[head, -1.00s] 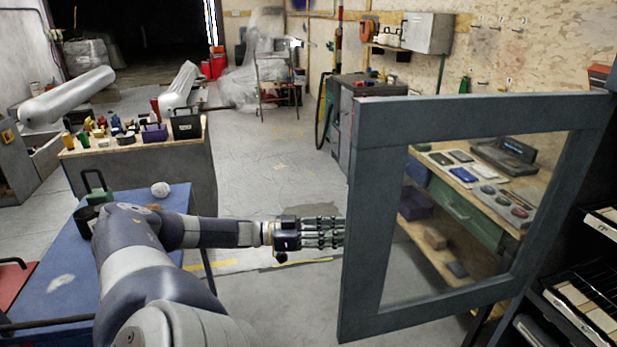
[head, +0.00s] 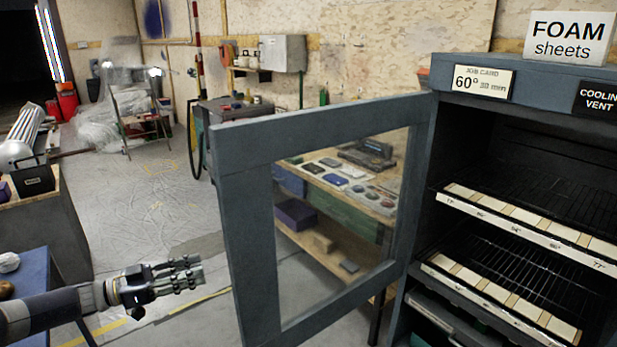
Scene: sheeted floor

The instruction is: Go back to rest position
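My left arm comes in at the lower left, with my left gripper (head: 196,272) in front of the open glass-windowed door (head: 247,220) and apart from it. Its dark fingers are stretched out and spread a little, pointing right, with nothing held. The door belongs to a dark blue-grey cabinet (head: 437,75) on the right and stands swung open. My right gripper is not in view.
Inside the cabinet are wire racks (head: 505,267) with pale labelled strips. A blue table (head: 38,275) stands at the left edge. A workbench (head: 340,215) with small items shows through the door's window. The floor (head: 140,205) behind my gripper is clear.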

